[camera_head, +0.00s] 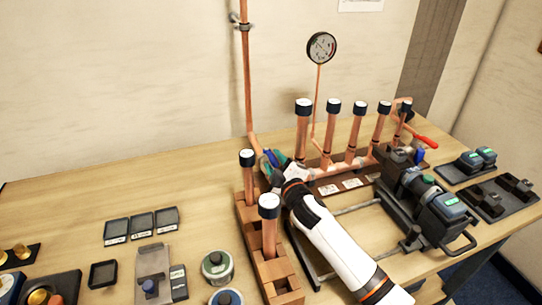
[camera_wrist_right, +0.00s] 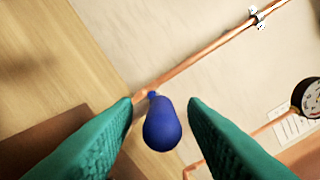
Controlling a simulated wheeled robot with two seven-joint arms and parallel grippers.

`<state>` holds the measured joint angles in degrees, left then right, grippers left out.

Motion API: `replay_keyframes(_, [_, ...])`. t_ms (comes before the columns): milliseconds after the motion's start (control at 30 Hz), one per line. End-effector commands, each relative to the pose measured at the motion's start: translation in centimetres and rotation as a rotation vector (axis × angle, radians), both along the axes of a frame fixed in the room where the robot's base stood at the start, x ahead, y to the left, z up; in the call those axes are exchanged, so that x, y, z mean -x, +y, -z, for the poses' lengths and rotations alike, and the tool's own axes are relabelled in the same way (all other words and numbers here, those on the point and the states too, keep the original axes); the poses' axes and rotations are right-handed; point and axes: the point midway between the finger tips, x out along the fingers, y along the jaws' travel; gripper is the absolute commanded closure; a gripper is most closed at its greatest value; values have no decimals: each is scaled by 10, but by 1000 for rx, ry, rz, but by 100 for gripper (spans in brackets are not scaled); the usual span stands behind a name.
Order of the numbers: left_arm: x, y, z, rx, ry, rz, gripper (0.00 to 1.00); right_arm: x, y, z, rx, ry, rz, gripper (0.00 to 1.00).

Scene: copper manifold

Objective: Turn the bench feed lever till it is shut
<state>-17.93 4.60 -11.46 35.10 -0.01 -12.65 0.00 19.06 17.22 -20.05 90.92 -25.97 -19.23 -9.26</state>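The feed lever has a blue handle (camera_head: 270,158) at the foot of the tall copper pipe (camera_head: 248,80), at the left end of the manifold. In the right wrist view the rounded blue handle (camera_wrist_right: 162,122) lies between two teal fingers, with a gap on each side. My right gripper (camera_head: 275,165) is open around the handle, and its arm reaches in from the lower right. The gripper partly hides the lever's base and valve body in the head view. I cannot tell the lever's exact angle to the pipe. My left gripper is not in view.
Several black-capped copper stubs (camera_head: 333,125) rise from the manifold right of my gripper. Two capped tubes stand in a wooden rack (camera_head: 279,280) close by. A red lever (camera_head: 425,141) is at the manifold's far right. A gauge (camera_head: 321,48) stands behind. The table's left back is clear.

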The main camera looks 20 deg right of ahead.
Motion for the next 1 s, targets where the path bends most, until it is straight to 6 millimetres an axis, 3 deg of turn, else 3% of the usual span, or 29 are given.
replay_keyframes(200, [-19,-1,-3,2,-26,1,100,-24,3,0,-1,0,0,61])
replay_keyframes(567, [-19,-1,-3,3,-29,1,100,-28,3,1,-1,0,0,61])
replay_keyframes(800, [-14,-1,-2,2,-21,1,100,-28,3,1,-1,1,0,100])
replay_keyframes(1000, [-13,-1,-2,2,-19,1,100,-28,3,1,-1,1,2,100])
